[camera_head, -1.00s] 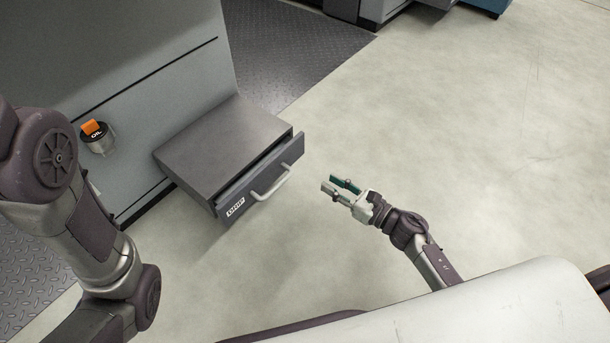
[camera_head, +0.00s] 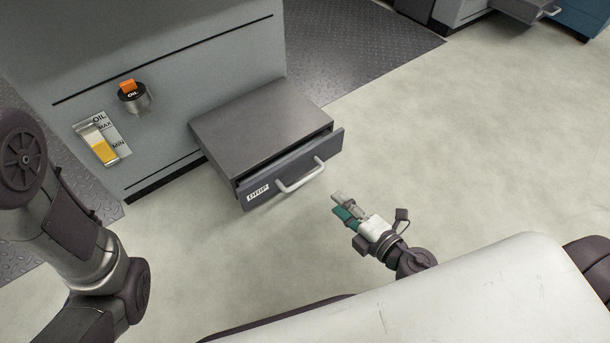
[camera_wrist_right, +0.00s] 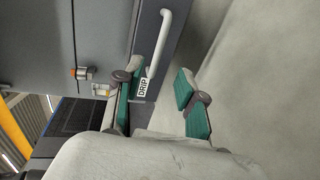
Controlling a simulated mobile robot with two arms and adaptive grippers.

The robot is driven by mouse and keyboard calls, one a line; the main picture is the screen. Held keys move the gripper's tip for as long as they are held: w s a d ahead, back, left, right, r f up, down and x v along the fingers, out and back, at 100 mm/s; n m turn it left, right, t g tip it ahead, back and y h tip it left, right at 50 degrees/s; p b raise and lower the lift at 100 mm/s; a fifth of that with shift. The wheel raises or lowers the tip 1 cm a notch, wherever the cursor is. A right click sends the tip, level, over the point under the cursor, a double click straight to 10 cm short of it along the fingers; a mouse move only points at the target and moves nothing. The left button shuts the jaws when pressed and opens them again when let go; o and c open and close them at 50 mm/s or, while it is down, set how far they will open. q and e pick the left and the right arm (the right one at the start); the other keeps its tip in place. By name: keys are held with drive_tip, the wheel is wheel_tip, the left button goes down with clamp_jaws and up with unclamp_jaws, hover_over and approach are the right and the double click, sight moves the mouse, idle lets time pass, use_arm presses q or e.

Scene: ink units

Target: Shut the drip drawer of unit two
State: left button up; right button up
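The drip drawer (camera_head: 255,178) juts from a dark grey box low on the grey unit. Its front, labelled DRIP, stands a little out from the box, with a narrow dark gap along the top. A pale bar handle (camera_head: 301,176) is on the front. My right gripper (camera_head: 341,204) is in front of the drawer, below and right of the handle, apart from it. In the right wrist view its green-padded fingers (camera_wrist_right: 160,74) are spread with nothing between them; the drawer front and handle (camera_wrist_right: 161,42) show beyond. My left gripper is out of view; no unit number is visible.
An oil cap (camera_head: 133,96) and an oil gauge (camera_head: 101,138) are on the unit's face, left of the drawer. My left arm is at the left edge. Other units stand at the top right. The pale floor (camera_head: 480,170) right of the drawer is clear.

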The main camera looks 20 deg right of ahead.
sight(309, 176)
drive_tip(key=x, duration=1.2)
drive_tip(key=shift+w+p, duration=0.3)
drive_tip(key=shift+w, duration=0.1)
clamp_jaws()
